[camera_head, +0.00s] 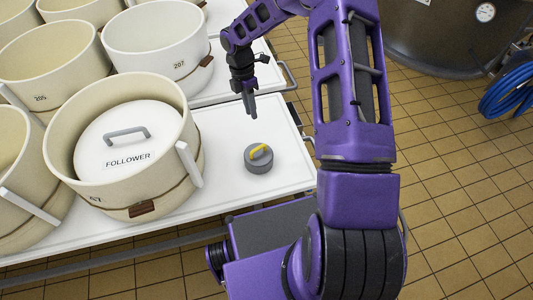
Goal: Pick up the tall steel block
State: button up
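I see no clearly tall steel block. A squat grey cylinder with a yellow bar handle (259,159) stands on the white table top (222,190), near its right edge; I cannot tell whether it is the block named. My gripper (251,110) points down above the table, higher in the picture than the grey cylinder and apart from it. Its fingers show as one narrow dark shape, so their gap cannot be made out. Nothing is visible in it.
A cream tub (190,140) with a white lid marked FOLLOWER (127,158) stands left of the cylinder. More cream tubs, one marked 207 (158,40), fill the left and back. A dark vat (440,40) and blue hose (510,90) are at right. Tiled floor (450,190) is open.

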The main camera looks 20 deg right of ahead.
aim_at(259, 148)
jog(key=s+f, duration=0.1)
jog(key=f, duration=0.4)
jog(key=s+f, duration=0.1)
jog(key=f, duration=0.5)
jog(key=s+d+f, duration=0.1)
jog(key=f, duration=0.5)
jog(key=shift+s+d+b, duration=0.1)
jog(key=shift+s+b, duration=0.05)
jog(key=shift+b, duration=0.25)
grip_shut()
jog(key=shift+r, duration=0.1)
dwell(0.5)
